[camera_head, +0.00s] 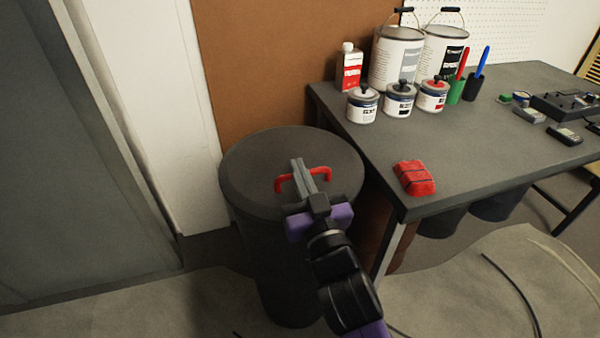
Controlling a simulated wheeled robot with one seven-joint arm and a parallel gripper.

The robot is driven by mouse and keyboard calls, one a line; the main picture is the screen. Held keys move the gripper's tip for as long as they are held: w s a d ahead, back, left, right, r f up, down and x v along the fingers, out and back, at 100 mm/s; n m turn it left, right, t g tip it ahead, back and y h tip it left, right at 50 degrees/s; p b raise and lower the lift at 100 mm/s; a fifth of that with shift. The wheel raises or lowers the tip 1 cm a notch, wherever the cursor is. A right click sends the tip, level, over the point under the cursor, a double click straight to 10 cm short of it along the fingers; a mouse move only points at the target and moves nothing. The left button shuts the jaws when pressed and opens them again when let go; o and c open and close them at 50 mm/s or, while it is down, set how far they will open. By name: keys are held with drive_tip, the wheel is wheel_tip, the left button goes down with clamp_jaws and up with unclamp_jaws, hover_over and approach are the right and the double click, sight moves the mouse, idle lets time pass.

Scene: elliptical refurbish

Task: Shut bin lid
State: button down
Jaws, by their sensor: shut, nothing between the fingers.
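The bin (275,265) is a dark grey cylinder standing on the floor left of the table. Its round dark lid (255,160) lies on top and looks level; I see no clear gap at the visible rim. A red handle (282,184) sits in the middle of the lid. My gripper (297,163) is shut and empty. Its fingers reach over the lid and cross the red handle in the picture; I cannot tell whether they touch it. My arm hides part of the lid's front right and the bin's right side.
The dark table (460,150) stands close on the right, with a red object (414,178) near its front corner. Paint cans (397,58), small pots, a bottle (348,68) and tools stand farther back. A brown panel (260,70) is behind the bin. Hoses (515,290) lie on the floor.

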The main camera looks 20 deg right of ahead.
wheel_tip(320, 180, up, 2)
drive_tip(key=shift+w+r+p, duration=0.15)
drive_tip(key=shift+r+p, duration=0.05)
drive_tip(key=shift+p, duration=0.25)
drive_tip(key=shift+r, duration=0.2)
drive_tip(key=s+f, duration=0.1)
drive_tip(key=s, duration=0.9)
drive_tip(key=shift+f, duration=0.2)
drive_tip(key=s+d+f+g, duration=0.2)
drive_tip(key=s+f, duration=0.2)
drive_tip(key=s, duration=0.6)
drive_tip(key=s+d+f+g, duration=0.15)
drive_tip(key=s+f, duration=0.25)
drive_tip(key=s, duration=0.7)
drive_tip(key=s+d+f+g, duration=0.15)
drive_tip(key=s+f, duration=0.25)
drive_tip(key=s, duration=0.6)
wheel_tip(320, 180, up, 22)
drive_tip(key=p, duration=2.1)
drive_tip(key=shift+s+d, duration=0.4)
drive_tip(key=shift+s, duration=0.05)
